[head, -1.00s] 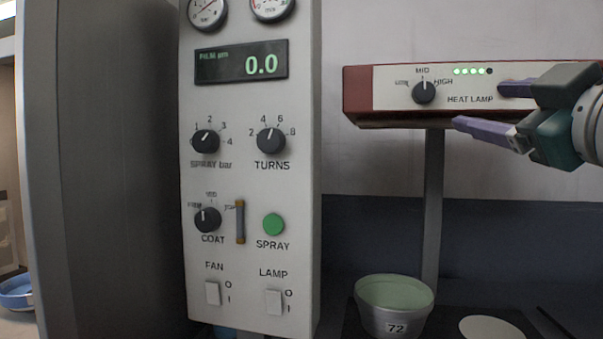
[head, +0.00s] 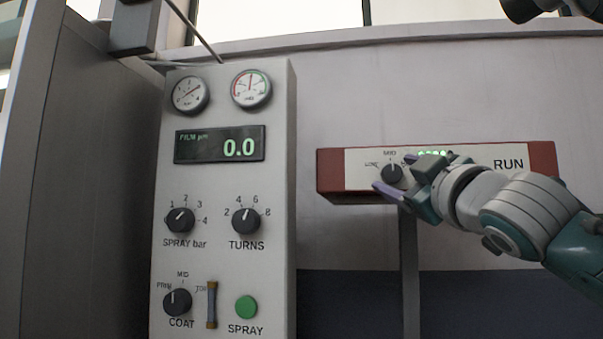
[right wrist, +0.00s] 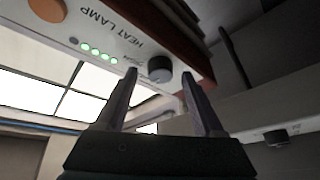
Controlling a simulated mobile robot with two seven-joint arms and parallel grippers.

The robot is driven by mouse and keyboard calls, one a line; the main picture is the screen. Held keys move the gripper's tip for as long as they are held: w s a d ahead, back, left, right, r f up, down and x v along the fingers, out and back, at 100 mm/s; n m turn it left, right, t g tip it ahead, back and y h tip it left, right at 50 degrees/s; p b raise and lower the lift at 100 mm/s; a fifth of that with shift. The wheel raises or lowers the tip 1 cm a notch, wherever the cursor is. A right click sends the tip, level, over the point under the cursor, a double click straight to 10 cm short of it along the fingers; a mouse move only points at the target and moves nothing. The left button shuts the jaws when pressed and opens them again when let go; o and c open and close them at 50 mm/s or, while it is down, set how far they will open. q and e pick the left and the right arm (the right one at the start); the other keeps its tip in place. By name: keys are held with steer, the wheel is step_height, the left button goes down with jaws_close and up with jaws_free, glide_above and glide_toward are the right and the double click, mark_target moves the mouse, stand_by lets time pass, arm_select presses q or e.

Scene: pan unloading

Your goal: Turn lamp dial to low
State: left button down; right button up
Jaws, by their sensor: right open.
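The red-ended heat lamp box (head: 330,172) is on the wall side at right in the head view. Its black lamp dial (head: 391,174) has a white pointer that looks roughly upright, toward MID. LOW is printed to its left; HIGH is hidden by my gripper. My right gripper (head: 393,172) is open, with purple fingers above and below the dial in the head view. In the right wrist view the dial (right wrist: 160,68) shows between and just past the fingertips (right wrist: 159,73). Contact cannot be told.
The white control panel (head: 225,185) with gauges, dials and a green SPRAY button (head: 246,307) stands left of the lamp. An orange button (right wrist: 48,8) and green lights (right wrist: 98,52) show on the lamp face. The wall between panel and lamp is clear.

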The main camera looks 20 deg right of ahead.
jaws_close()
stand_by(0.6)
